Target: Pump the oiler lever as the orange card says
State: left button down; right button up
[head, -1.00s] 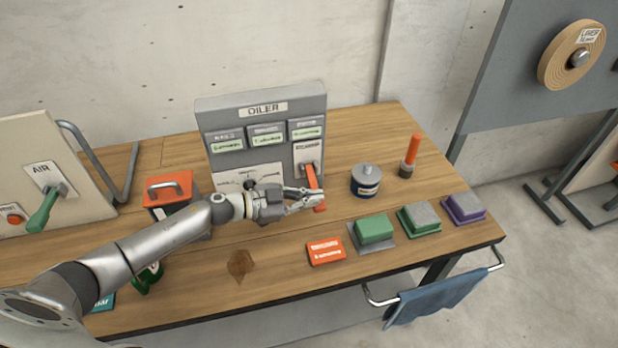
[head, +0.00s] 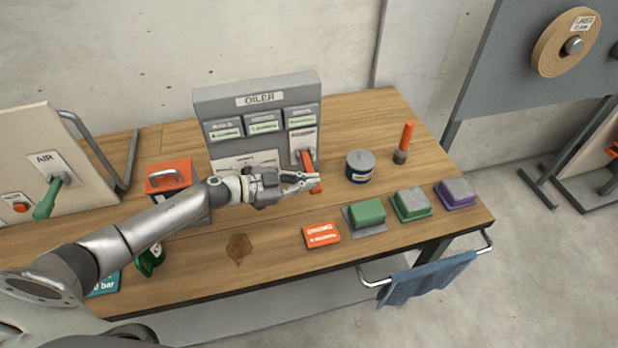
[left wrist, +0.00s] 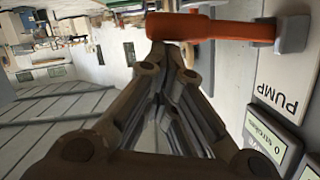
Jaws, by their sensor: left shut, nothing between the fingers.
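The grey oiler panel (head: 203,99) stands at the back of the wooden table, with several small displays. Its orange lever (head: 308,165) juts forward and down from the panel's lower right. My left gripper (head: 314,182) is shut and empty, with its fingertips at the lever's lower part. In the left wrist view the orange lever (left wrist: 225,28) lies across the top, just beyond the closed fingertips (left wrist: 170,55); I cannot tell whether they touch. A display (left wrist: 268,142) beside the word PUMP appears to read 0 strokes. The orange card (head: 322,234) lies in front; its text is too small to read.
A blue-grey can (head: 360,167) and an orange-handled tool (head: 404,143) stand right of the lever. Green and purple blocks (head: 411,204) line the front right. An orange-topped box (head: 168,176) and the air panel (head: 75,150) are left. A brown stain (head: 238,248) marks the table.

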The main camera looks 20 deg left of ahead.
pick_arm(q)
jog(key=r+b+v, duration=0.1)
jog(key=b+v, duration=0.2)
jog(key=v, duration=0.7)
jog(key=shift+s+d, duration=0.2)
jog(key=shift+s, duration=0.1)
pick_arm(e)
notch_tip(320, 180, down, 2)
jog(key=shift+s+f, duration=0.1)
jog(key=shift+s, duration=0.05)
pick_arm(q)
jog(key=shift+r, duration=0.1)
pick_arm(e)
jog(key=shift+s+d, duration=0.15)
jog(key=shift+d, duration=0.25)
